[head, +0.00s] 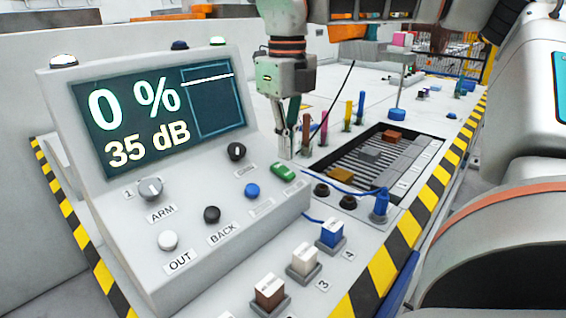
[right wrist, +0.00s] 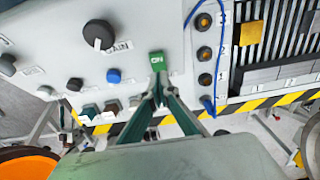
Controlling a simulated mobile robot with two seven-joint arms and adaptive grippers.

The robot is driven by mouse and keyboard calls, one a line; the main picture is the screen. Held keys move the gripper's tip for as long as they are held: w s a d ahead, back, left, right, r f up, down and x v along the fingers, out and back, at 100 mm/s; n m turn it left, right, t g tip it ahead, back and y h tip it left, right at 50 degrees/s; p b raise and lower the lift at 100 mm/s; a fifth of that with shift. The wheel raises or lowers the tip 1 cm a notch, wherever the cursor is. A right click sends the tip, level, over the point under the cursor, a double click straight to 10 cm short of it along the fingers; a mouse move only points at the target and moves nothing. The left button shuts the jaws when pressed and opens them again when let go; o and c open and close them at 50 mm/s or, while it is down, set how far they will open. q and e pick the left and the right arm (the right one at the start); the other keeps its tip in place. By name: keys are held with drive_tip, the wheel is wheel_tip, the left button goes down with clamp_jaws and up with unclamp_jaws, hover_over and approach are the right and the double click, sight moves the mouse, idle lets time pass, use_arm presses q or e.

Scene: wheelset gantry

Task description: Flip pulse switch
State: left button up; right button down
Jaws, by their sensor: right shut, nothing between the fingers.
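The console (head: 120,230) has a screen reading "0 %" and "35 dB". A green rocker switch (head: 283,172) sits at the right end of its sloped panel; in the right wrist view the green switch (right wrist: 157,62) reads "ON". My right gripper (head: 286,153) points down just above and behind the switch. Its fingers are shut and empty. In the right wrist view the fingertips (right wrist: 158,93) meet right at the near edge of the switch; I cannot tell whether they touch it. My left gripper is not in view.
Beside the switch are a blue button (head: 252,191) and a black gain knob (head: 236,151). An ARM knob (head: 150,188) sits further left. Coloured pegs (head: 348,115) stand behind the gripper. A ribbed tray (head: 365,165) and blue cable plug (head: 380,205) lie to the right.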

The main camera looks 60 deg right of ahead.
sight(287, 172)
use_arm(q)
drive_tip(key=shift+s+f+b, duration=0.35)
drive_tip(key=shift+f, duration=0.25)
use_arm(e)
drive_tip(key=shift+f, duration=1.7)
drive_tip(key=shift+r, duration=0.1)
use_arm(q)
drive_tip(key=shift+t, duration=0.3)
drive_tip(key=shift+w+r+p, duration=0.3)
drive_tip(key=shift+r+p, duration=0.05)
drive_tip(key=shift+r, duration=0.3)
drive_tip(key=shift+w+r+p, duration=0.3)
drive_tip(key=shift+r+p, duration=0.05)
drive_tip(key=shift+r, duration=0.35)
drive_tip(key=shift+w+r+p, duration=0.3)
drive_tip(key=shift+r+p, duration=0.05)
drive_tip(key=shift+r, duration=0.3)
use_arm(e)
drive_tip(key=shift+r, duration=3.45)
drive_tip(key=shift+r, duration=0.1)
